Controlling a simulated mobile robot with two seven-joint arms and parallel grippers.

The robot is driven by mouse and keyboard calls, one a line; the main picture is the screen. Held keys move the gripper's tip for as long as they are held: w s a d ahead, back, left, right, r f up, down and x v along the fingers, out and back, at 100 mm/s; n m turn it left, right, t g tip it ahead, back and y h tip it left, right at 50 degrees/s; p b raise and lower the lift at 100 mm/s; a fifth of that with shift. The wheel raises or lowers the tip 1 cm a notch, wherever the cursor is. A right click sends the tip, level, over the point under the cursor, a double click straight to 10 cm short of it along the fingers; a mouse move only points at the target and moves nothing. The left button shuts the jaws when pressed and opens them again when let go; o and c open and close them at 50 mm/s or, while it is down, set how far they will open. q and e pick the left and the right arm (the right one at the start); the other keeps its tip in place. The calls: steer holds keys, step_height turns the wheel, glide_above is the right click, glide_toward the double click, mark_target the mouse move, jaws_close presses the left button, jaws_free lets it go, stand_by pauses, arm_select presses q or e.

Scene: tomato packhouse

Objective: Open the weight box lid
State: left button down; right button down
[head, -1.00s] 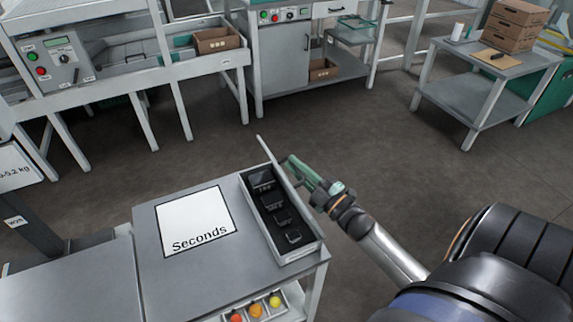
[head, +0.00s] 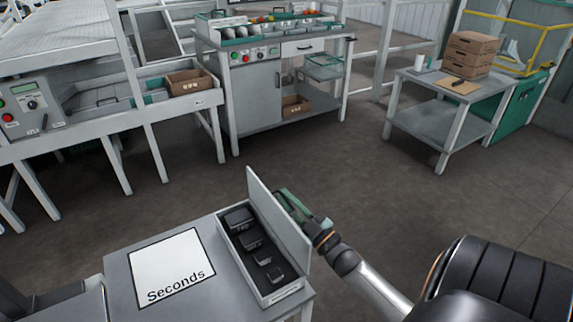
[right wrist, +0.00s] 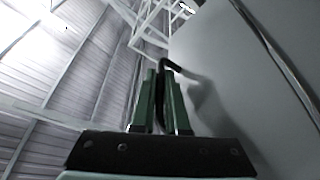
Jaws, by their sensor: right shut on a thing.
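The weight box (head: 287,291) sits at the right edge of the grey table, with several black weights (head: 250,241) in its dark inside. Its light grey lid (head: 277,222) stands raised along the box's right side, inner face showing. My right gripper (head: 285,198) is on the outer side of the lid. In the right wrist view its green fingers (right wrist: 161,82) are shut on a dark bent handle (right wrist: 168,65) beside the lid's grey face (right wrist: 215,80). The lid hides part of the fingers in the head view. My left gripper is not in view.
A white mat marked "Seconds" (head: 170,268) lies left of the box on the table (head: 118,268). Open floor (head: 330,150) lies beyond. A grey cabinet (head: 255,95) and a side table with cartons (head: 425,85) stand further back.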

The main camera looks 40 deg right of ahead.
steer(key=c, duration=1.2)
jaws_free()
steer(key=v, duration=1.2)
steer(key=shift+s+b, duration=0.25)
steer(key=shift+b, duration=0.1)
steer(key=shift+o, duration=0.2)
steer(key=shift+f, duration=0.1)
